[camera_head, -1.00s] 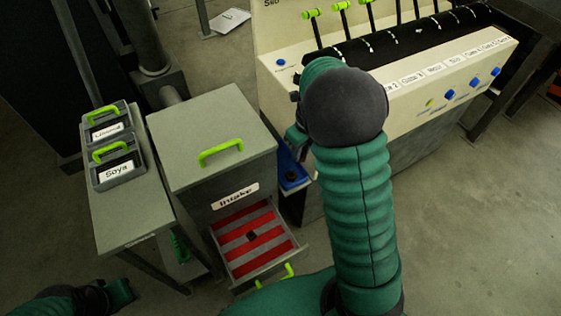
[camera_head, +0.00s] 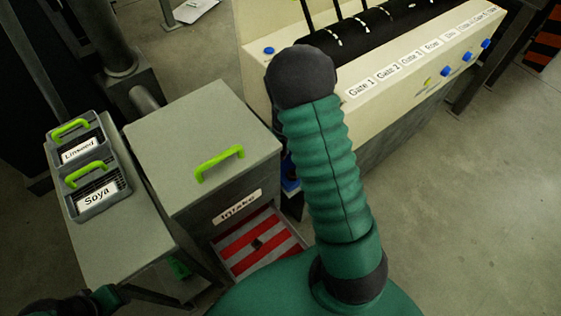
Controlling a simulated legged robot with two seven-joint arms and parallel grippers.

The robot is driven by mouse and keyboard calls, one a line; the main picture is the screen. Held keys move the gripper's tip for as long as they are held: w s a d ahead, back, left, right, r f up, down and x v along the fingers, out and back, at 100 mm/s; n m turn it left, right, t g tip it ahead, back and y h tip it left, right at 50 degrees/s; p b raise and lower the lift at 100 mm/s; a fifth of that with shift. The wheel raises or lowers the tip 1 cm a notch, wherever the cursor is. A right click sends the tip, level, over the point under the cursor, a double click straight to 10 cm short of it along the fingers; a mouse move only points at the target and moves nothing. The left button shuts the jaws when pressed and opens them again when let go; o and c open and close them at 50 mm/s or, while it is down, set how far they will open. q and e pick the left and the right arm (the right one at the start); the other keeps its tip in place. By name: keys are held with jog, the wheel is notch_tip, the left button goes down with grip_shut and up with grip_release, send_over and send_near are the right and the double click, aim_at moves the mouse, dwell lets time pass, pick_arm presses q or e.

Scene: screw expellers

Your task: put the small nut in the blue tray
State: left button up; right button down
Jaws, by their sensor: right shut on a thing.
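My right arm crosses the middle of the view, and its dark round joint covers most of my right gripper (camera_head: 287,160). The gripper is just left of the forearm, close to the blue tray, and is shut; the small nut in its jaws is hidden. The blue tray (camera_head: 290,184) shows only as a small strip between the intake cabinet and my forearm. I cannot see what lies in it. A small dark piece (camera_head: 257,244) lies on the red and grey striped drawer. At the lower left, only part of my left arm shows, and its jaws cannot be made out.
The grey intake cabinet (camera_head: 200,140) has a green handle, and its striped drawer (camera_head: 275,232) is pulled out. Left of it, a narrow table (camera_head: 125,235) holds the Linseed and Soya boxes (camera_head: 97,190). The cream machine (camera_head: 400,105) stands behind my right arm. Floor at the right is clear.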

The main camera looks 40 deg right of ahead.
aim_at(282, 158)
notch_tip(282, 158, down, 5)
jog(key=shift+s+d+r+b, duration=0.1)
jog(key=shift+s+r+b, duration=0.05)
jog(key=shift+b, duration=0.55)
jog(key=c, duration=1.2)
grip_release()
jog(key=r+p, duration=0.1)
jog(key=r, duration=0.3)
jog(key=r+p, duration=0.1)
jog(key=r, duration=0.2)
jog(key=s+r+p, duration=0.1)
jog(key=r+p, duration=0.1)
jog(key=r, duration=0.2)
jog(key=shift+a+r, duration=0.25)
jog(key=shift+r, duration=0.05)
jog(key=shift+s+r, duration=0.1)
jog(key=shift+r, duration=0.15)
